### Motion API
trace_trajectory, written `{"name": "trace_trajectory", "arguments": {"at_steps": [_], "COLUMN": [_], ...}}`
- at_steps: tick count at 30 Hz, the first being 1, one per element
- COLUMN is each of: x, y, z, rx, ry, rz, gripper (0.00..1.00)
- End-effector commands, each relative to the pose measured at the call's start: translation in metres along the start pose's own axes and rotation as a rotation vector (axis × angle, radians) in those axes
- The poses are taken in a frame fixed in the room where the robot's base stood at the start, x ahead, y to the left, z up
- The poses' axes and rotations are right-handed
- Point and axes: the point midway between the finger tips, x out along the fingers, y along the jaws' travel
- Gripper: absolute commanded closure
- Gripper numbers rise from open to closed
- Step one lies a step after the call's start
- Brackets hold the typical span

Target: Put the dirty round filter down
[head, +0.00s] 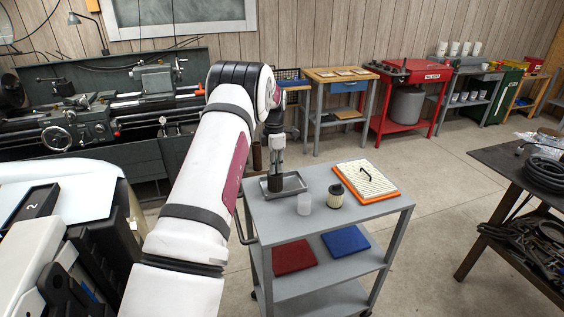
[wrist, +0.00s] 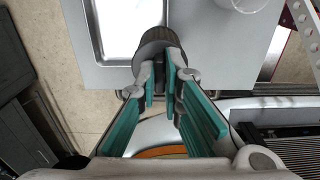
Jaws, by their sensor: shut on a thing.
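My gripper (head: 276,150) is shut on a dark round filter (head: 275,183). The filter hangs upright below the fingers, over the grey metal tray (head: 294,184) on the cart top. In the wrist view the filter (wrist: 158,40) shows between the fingertips, overlapping the tray's edge (wrist: 92,35). I cannot tell whether its underside touches the tray, as its lower end is hidden.
On the grey cart (head: 260,222), a translucent cup (head: 304,204), a pale round filter with a dark top (head: 336,195) and an orange-framed flat filter (head: 372,184) stand right of the tray. Red (head: 293,256) and blue (head: 345,241) cloths lie below.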

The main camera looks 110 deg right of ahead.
Motion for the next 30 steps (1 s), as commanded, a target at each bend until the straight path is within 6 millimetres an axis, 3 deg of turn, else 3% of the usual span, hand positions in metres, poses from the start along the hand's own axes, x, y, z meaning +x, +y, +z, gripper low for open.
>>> {"name": "trace_trajectory", "arguments": {"at_steps": [3, 9, 16, 23, 30], "x": [0.0, 0.002, 0.006, 0.039, 0.04], "y": [0.021, 0.041, 0.049, 0.048, 0.048], "z": [0.01, 0.013, 0.015, 0.013, 0.013], "rx": [-0.002, 0.0, 0.0, 0.0, 0.001], "ry": [0.0, 0.0, 0.001, 0.001, 0.0], "rz": [-0.001, 0.001, -0.001, -0.002, 0.0], "gripper": [1.0, 1.0, 1.0, 1.0, 1.0]}}
